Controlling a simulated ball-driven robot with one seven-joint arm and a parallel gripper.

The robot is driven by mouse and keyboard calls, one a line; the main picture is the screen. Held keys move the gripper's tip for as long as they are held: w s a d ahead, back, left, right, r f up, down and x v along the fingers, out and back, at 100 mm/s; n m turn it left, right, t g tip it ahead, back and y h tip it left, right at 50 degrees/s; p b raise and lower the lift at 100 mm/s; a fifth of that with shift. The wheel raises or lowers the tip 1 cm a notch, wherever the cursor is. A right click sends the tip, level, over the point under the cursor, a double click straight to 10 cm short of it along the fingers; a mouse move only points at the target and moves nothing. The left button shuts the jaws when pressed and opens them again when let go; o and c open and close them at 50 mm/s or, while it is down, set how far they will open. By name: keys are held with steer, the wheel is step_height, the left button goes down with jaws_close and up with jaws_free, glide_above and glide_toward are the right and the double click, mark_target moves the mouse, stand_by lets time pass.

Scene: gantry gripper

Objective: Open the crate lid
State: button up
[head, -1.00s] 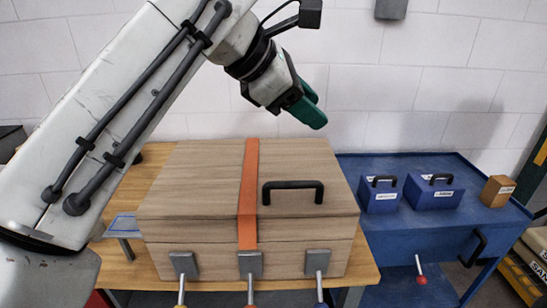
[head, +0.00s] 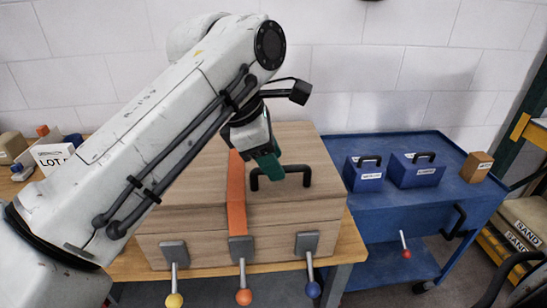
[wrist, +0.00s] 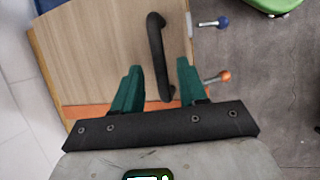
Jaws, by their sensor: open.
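The wooden crate (head: 205,256) stands on a table, its lid (head: 195,190) closed flat on it. A black bar handle (head: 307,176) is on the lid's right part, and it also shows in the wrist view (wrist: 154,40). An orange strap (head: 237,205) runs over lid and front. Three grey latches on the front have levers hanging down, with yellow (head: 174,300), orange (head: 244,297) and blue (head: 313,290) knobs. My gripper (head: 268,165) is open at the handle, its green fingers partly hiding it. In the wrist view my gripper (wrist: 159,68) has fingers either side of the handle; contact cannot be told.
A blue cart (head: 390,218) stands to the right with two blue boxes (head: 364,174) (head: 417,171) and a small brown block (head: 476,167). At the left a white LOT sign (head: 52,156) and small items stand on the table. A white wall is behind.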

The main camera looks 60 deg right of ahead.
steer(key=shift+s+d+f, duration=0.15)
steer(key=shift+d+f, duration=0.1)
steer(key=shift+f, duration=0.2)
jaws_close()
stand_by(0.5)
